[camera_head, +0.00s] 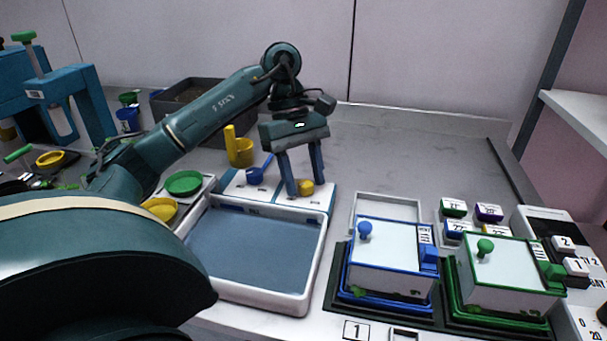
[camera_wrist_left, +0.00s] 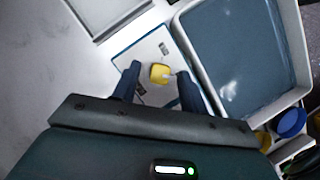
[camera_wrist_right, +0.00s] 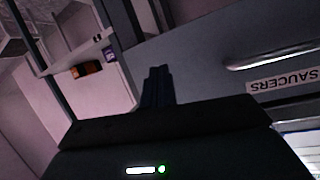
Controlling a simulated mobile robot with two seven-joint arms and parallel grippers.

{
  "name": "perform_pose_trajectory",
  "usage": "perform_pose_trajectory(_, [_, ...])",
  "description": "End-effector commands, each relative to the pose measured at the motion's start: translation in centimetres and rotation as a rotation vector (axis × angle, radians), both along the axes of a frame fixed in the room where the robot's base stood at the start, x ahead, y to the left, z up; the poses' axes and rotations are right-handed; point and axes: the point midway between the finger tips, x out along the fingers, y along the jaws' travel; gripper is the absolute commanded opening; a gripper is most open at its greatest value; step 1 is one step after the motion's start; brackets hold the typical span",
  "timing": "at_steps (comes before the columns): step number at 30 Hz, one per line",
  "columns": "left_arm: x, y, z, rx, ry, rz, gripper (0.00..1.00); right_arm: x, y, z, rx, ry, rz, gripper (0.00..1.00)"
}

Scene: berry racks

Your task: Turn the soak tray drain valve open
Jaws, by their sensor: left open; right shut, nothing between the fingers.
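The soak tray (camera_head: 262,294) is a white-rimmed tray with a blue-grey floor; it also shows in the left wrist view (camera_wrist_left: 186,45). Behind it lies a white plate (camera_head: 238,186) with a blue edge, bearing a blue lever-like piece (camera_head: 262,171) and a small yellow knob (camera_head: 306,187). Which is the drain valve is not legibly marked. My left gripper (camera_head: 305,190) is open and points down over the yellow knob. In the left wrist view the yellow knob (camera_wrist_left: 160,73) shows between the fingertips; contact cannot be told. My right gripper (camera_wrist_right: 158,70) is shut and empty, away from the tray.
A yellow cup (camera_head: 240,153) stands behind the plate, and green (camera_head: 184,183) and yellow (camera_head: 161,209) dishes sit left of the tray. Blue (camera_head: 390,251) and green (camera_head: 508,268) lidded boxes stand at right. The back right of the counter is clear.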

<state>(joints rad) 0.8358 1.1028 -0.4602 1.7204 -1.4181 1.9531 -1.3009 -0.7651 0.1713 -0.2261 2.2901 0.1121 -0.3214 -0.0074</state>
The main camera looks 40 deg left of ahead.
Motion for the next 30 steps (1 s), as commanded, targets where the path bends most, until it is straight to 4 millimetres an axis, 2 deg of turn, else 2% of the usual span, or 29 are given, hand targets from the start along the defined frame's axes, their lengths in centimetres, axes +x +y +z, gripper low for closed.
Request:
perform_pose_trajectory(2, [0.00, 0.02, 0.01, 0.000, 0.000, 0.000, 0.43, -0.01, -0.01, 0.00, 0.000, 0.000, 0.000, 0.00])
perform_pose_trajectory(18, [0.01, 0.03, 0.03, 0.000, 0.000, 0.000, 0.00, -0.01, -0.01, -0.01, 0.000, 0.000, 0.000, 0.00])
perform_pose_trajectory(30, [-0.07, 0.09, -0.09, 0.001, 0.000, 0.079, 0.00, 0.04, -0.04, -0.26, -0.002, -0.011, -0.002, 0.00])
